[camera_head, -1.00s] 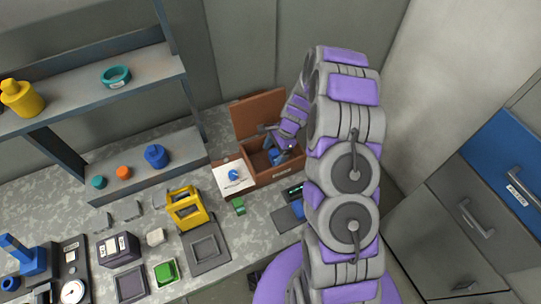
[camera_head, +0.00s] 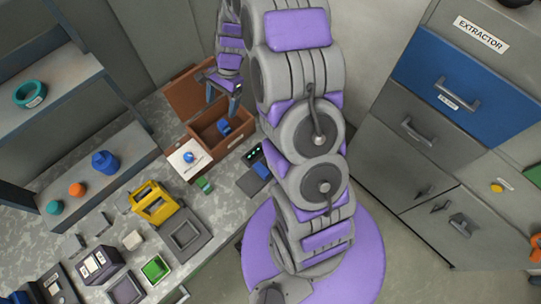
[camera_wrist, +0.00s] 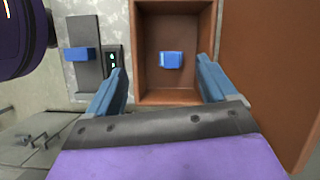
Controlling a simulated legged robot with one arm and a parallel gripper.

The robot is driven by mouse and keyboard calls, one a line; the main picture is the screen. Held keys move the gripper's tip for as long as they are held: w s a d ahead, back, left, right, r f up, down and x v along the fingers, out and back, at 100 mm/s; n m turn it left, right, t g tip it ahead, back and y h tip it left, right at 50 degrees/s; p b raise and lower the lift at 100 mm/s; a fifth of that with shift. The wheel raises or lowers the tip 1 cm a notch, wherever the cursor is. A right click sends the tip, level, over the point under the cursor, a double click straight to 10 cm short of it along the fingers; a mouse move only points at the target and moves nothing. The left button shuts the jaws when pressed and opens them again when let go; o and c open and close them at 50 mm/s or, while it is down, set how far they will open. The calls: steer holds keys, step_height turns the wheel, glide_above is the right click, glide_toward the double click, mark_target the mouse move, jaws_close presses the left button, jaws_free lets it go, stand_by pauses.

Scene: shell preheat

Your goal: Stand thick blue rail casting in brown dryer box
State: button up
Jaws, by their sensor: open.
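The brown dryer box (camera_head: 237,143) stands on the bench with its lid swung back. A blue casting (camera_head: 223,127) is inside, resting apart from the walls; it also shows in the wrist view (camera_wrist: 172,60). From above I see mostly its top, so I cannot be sure whether it stands or lies. My gripper (camera_head: 226,92) is open and empty above the box. In the wrist view its blue fingers (camera_wrist: 160,85) are spread wide, with the casting beyond them and untouched.
Left of the box is a white card (camera_head: 183,168) with a blue piece on it. Another blue piece (camera_head: 262,170) lies on a dark plate by a small display. A yellow frame (camera_head: 155,204) and a shelf (camera_head: 115,175) stand further left. Drawers (camera_head: 470,95) are at right.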

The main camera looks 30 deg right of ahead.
steer(key=s+a+r+n+h, duration=0.1)
steer(key=s+a+r+n, duration=0.3)
steer(key=s+r, duration=0.45)
steer(key=s+r+n+h, duration=0.1)
steer(key=s+r+n, duration=0.2)
steer(key=s, duration=0.5)
steer(key=s+r+n+h, duration=0.1)
steer(key=s+r+n, duration=0.2)
steer(key=s, duration=0.5)
steer(key=s+d+r+n+h, duration=0.1)
steer(key=s+r+n, duration=0.2)
steer(key=s, duration=0.6)
steer(key=shift+r+n+g, duration=0.3)
steer(key=shift+r+n, duration=0.1)
steer(key=shift+f, duration=0.1)
steer(key=shift+f+b, duration=0.4)
steer(key=shift+b, duration=0.1)
